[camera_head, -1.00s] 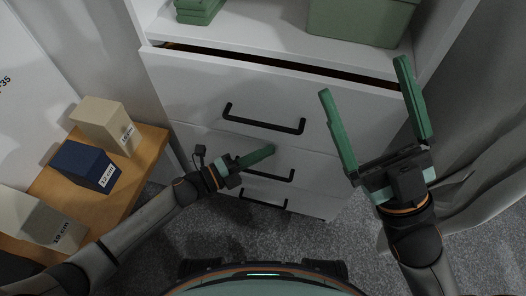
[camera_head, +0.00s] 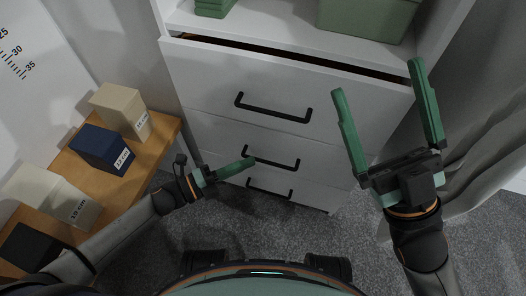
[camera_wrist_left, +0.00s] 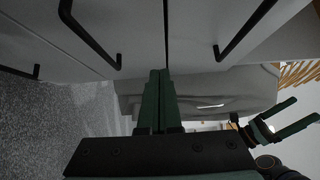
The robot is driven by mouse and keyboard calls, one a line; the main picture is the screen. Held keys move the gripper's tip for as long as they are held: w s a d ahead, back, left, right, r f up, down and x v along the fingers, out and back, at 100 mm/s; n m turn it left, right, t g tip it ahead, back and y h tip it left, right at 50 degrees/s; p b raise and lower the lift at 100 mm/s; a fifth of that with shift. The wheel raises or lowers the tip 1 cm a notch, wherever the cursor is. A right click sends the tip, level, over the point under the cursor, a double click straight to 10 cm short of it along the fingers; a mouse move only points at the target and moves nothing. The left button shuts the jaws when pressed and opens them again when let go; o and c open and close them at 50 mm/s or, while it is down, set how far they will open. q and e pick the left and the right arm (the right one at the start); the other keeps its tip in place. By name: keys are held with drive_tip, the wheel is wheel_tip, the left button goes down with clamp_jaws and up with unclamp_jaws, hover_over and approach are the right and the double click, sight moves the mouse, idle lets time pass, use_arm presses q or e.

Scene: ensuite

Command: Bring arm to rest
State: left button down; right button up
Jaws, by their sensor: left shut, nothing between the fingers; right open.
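My left gripper (camera_head: 236,167) is shut and empty, low in front of the drawer unit in the head view. Its green fingers lie together in the left wrist view (camera_wrist_left: 159,100). My right gripper (camera_head: 382,100) is open and empty, with its two green fingers spread wide in front of the right side of the top drawer. It also shows at the right of the left wrist view (camera_wrist_left: 290,118). The white drawer unit (camera_head: 205,85) has black handles, and its top drawer stands slightly open.
A wooden bench (camera_head: 160,147) at the left carries a beige box (camera_head: 118,108), a navy box (camera_head: 98,147), a pale box (camera_head: 45,195) and a black box (camera_head: 28,246). Green boxes (camera_head: 365,18) sit on the shelf above. A grey curtain (camera_head: 490,120) hangs at right. Carpet (camera_head: 300,225) is clear below.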

use_arm(q)
drive_tip(key=v, duration=0.3)
drive_tip(key=shift+s+a, duration=0.15)
drive_tip(key=shift+a, duration=0.15)
drive_tip(key=shift+r, duration=0.1)
